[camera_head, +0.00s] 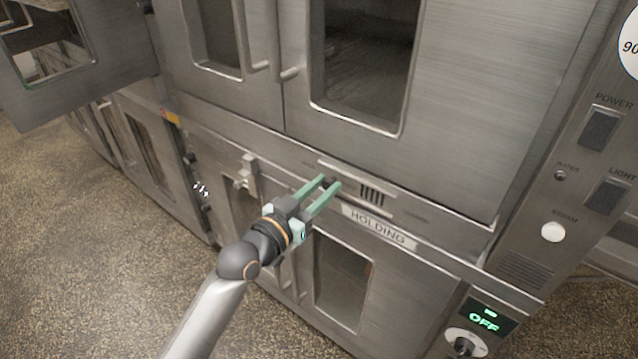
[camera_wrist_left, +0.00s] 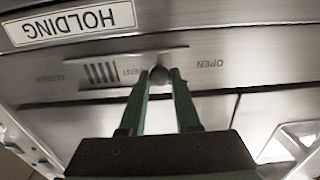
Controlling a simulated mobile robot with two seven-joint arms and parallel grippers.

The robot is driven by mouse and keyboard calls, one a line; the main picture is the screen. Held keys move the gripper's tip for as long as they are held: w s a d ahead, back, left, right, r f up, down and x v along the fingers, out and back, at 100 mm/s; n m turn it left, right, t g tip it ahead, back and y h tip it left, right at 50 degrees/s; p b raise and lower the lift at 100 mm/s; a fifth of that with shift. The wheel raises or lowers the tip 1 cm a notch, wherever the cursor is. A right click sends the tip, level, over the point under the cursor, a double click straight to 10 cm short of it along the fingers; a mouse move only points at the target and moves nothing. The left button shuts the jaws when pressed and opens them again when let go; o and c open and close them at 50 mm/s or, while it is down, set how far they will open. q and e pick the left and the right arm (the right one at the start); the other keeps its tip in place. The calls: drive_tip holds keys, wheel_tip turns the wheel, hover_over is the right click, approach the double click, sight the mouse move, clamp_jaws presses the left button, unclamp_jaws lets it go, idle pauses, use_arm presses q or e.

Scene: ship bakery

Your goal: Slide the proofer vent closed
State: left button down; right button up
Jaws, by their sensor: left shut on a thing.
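The proofer vent (camera_head: 372,195) is a slatted slide in a metal track on the oven front, above the HOLDING label. In the left wrist view the vent (camera_wrist_left: 103,73) shows several dark slots, with a small dark round knob (camera_wrist_left: 158,76) beside them. OPEN is printed on the knob's side of the track and CLOSED beyond the slots. My left gripper (camera_head: 327,184), with green fingers, is shut on the knob; it also shows in the left wrist view (camera_wrist_left: 160,78). In the head view the fingers mostly hide the knob. My right gripper is not in view.
The HOLDING label (camera_head: 380,226) sits just below the vent. A latch (camera_head: 246,176) sticks out to the left. Upper door handles (camera_head: 289,73) stand out above. A control panel (camera_head: 590,180) is at the right. Speckled floor (camera_head: 90,260) is clear at the left.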

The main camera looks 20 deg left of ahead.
sight(351, 185)
use_arm(q)
drive_tip(key=d+p, duration=0.1)
drive_tip(key=s+d+p, duration=0.1)
drive_tip(key=d, duration=0.1)
drive_tip(key=shift+s+d+r, duration=0.15)
drive_tip(key=shift+d+r, duration=0.05)
drive_tip(key=shift+d, duration=0.1)
drive_tip(key=shift+s+d+f+p, duration=0.1)
drive_tip(key=shift+s+d+p, duration=0.2)
drive_tip(key=shift+d, duration=0.3)
drive_tip(key=shift+s+d+p, duration=0.15)
drive_tip(key=shift+d+p, duration=0.1)
drive_tip(key=shift+d, duration=0.35)
drive_tip(key=shift+d+f, duration=0.15)
drive_tip(key=shift+d, duration=0.1)
drive_tip(key=c, duration=0.6)
unclamp_jaws()
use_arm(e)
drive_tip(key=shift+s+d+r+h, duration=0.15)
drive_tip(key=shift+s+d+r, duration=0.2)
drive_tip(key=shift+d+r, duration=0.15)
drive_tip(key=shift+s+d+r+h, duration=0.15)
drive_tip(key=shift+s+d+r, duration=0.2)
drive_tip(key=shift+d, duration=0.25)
use_arm(q)
drive_tip(key=shift+s, duration=0.15)
